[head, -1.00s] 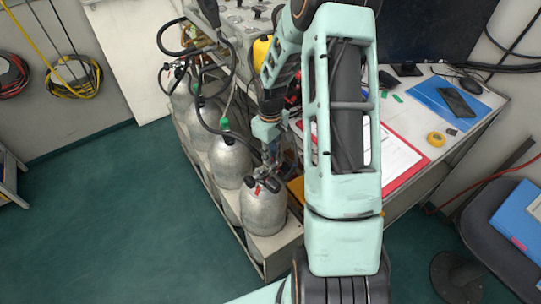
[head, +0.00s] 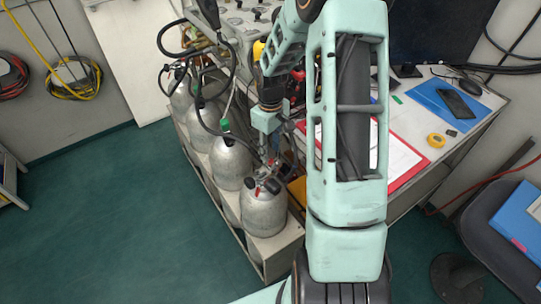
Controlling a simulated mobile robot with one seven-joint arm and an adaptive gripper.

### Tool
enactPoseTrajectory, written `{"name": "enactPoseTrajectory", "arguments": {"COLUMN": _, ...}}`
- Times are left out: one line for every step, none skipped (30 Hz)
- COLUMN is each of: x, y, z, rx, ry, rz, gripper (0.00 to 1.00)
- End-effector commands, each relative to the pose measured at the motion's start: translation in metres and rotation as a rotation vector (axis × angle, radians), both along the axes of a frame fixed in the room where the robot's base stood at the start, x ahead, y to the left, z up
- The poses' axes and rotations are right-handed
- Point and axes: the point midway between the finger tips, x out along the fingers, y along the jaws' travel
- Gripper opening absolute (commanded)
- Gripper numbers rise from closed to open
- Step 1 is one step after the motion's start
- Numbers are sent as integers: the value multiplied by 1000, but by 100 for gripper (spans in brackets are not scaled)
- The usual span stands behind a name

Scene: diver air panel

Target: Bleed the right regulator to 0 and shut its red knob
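My gripper (head: 272,158) points down above the nearest silver cylinder (head: 262,214), close to its black valve fitting (head: 270,185). The fingers are small and blend with the dark fitting, so I cannot tell whether they are open or touch it. Small red parts (head: 257,194) show on that fitting; I cannot tell whether one is the red knob. A pale panel with dark knobs and gauges (head: 240,17) is at the top, partly cut off and partly behind my arm. No regulator reading is legible.
More silver cylinders (head: 230,163) stand in a row in a pale rack (head: 271,249), with black hoses (head: 197,95) looping above. A desk (head: 458,128) with a red clipboard (head: 405,160) and monitor is at right. Green floor (head: 110,220) at left is clear.

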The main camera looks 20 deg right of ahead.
Motion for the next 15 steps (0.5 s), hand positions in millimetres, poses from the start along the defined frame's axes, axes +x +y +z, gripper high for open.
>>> {"name": "enactPoseTrajectory", "arguments": {"x": 1, "y": 0, "z": 13, "rx": -2, "ry": -5, "rz": -1, "gripper": 32}}
{"name": "enactPoseTrajectory", "arguments": {"x": 1, "y": -1, "z": 20, "rx": -2, "ry": -5, "rz": -1, "gripper": 32}}
{"name": "enactPoseTrajectory", "arguments": {"x": 1, "y": -1, "z": 29, "rx": -2, "ry": -5, "rz": -1, "gripper": 32}}
{"name": "enactPoseTrajectory", "arguments": {"x": 1, "y": -1, "z": 35, "rx": -2, "ry": -5, "rz": -1, "gripper": 32}}
{"name": "enactPoseTrajectory", "arguments": {"x": 1, "y": -1, "z": 41, "rx": -2, "ry": -5, "rz": -1, "gripper": 32}}
{"name": "enactPoseTrajectory", "arguments": {"x": 1, "y": -1, "z": 48, "rx": -1, "ry": -4, "rz": -1, "gripper": 32}}
{"name": "enactPoseTrajectory", "arguments": {"x": 1, "y": 0, "z": 54, "rx": -1, "ry": -5, "rz": -1, "gripper": 32}}
{"name": "enactPoseTrajectory", "arguments": {"x": 1, "y": 0, "z": 58, "rx": -1, "ry": -4, "rz": -1, "gripper": 32}}
{"name": "enactPoseTrajectory", "arguments": {"x": 1, "y": 0, "z": 64, "rx": -1, "ry": -4, "rz": -1, "gripper": 32}}
{"name": "enactPoseTrajectory", "arguments": {"x": 1, "y": 0, "z": 68, "rx": -1, "ry": -4, "rz": -1, "gripper": 32}}
{"name": "enactPoseTrajectory", "arguments": {"x": 1, "y": 0, "z": 71, "rx": -1, "ry": -3, "rz": -1, "gripper": 32}}
{"name": "enactPoseTrajectory", "arguments": {"x": 0, "y": 0, "z": 74, "rx": -1, "ry": -3, "rz": -1, "gripper": 32}}
{"name": "enactPoseTrajectory", "arguments": {"x": 1, "y": 0, "z": 76, "rx": 0, "ry": -2, "rz": -1, "gripper": 32}}
{"name": "enactPoseTrajectory", "arguments": {"x": 0, "y": 0, "z": 77, "rx": 0, "ry": -2, "rz": -1, "gripper": 32}}
{"name": "enactPoseTrajectory", "arguments": {"x": 0, "y": 0, "z": 79, "rx": 0, "ry": -1, "rz": 0, "gripper": 32}}
